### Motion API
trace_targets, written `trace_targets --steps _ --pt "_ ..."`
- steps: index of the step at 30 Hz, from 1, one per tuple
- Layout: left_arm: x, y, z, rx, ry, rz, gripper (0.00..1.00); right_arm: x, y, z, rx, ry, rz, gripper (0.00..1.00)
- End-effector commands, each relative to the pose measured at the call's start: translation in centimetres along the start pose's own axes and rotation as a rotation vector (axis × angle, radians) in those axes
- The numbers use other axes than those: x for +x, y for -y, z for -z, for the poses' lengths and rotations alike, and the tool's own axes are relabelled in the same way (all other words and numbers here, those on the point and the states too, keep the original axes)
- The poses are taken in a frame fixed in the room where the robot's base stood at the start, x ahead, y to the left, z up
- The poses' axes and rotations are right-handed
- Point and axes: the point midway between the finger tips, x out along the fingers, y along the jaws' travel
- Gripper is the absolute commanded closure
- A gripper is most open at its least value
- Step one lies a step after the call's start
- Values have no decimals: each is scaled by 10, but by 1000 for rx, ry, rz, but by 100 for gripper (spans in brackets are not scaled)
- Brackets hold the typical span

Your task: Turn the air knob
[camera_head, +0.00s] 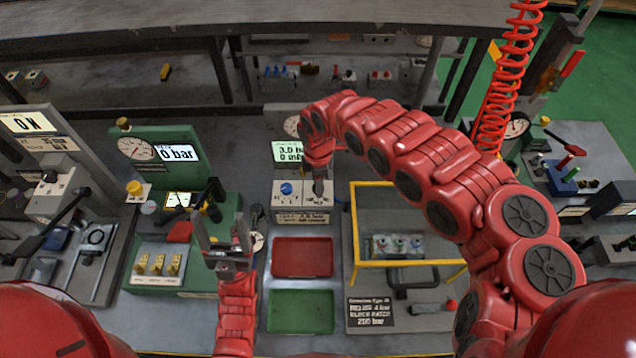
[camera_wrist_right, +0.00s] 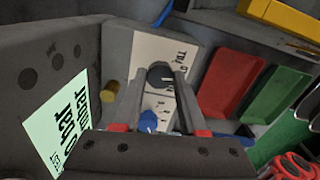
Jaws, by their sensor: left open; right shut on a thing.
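A pale panel (camera_head: 300,200) stands in the middle of the bench in the head view. It carries a blue knob (camera_head: 286,189) and, to its right, a dark knob, which shows in the wrist view (camera_wrist_right: 160,75). My right gripper (camera_head: 318,188) reaches down onto the dark knob, with its fingers on either side of it. The blue knob (camera_wrist_right: 148,120) is apart from the knob being held. The labels are too small to tell which knob is marked air. My left gripper (camera_head: 222,222) is open and empty, left of the trays.
A red tray (camera_head: 303,257) and a green tray (camera_head: 302,312) lie in front of the panel. A yellow frame (camera_head: 406,185) stands to the right, under my right arm. A green gauge block (camera_head: 160,135) with a 0 bar display stands at the left.

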Motion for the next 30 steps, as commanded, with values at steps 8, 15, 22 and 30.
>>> trace_targets --steps 8,15,22,30 --pt "0 0 0 0 0 0 28 0 0 0 111 1 0 100" --pt "0 0 0 0 0 0 28 0 0 0 142 1 -1 100" --pt "0 0 0 0 0 0 28 0 0 0 143 1 -1 100" --pt "0 0 0 0 0 0 28 0 0 0 143 1 -1 29"
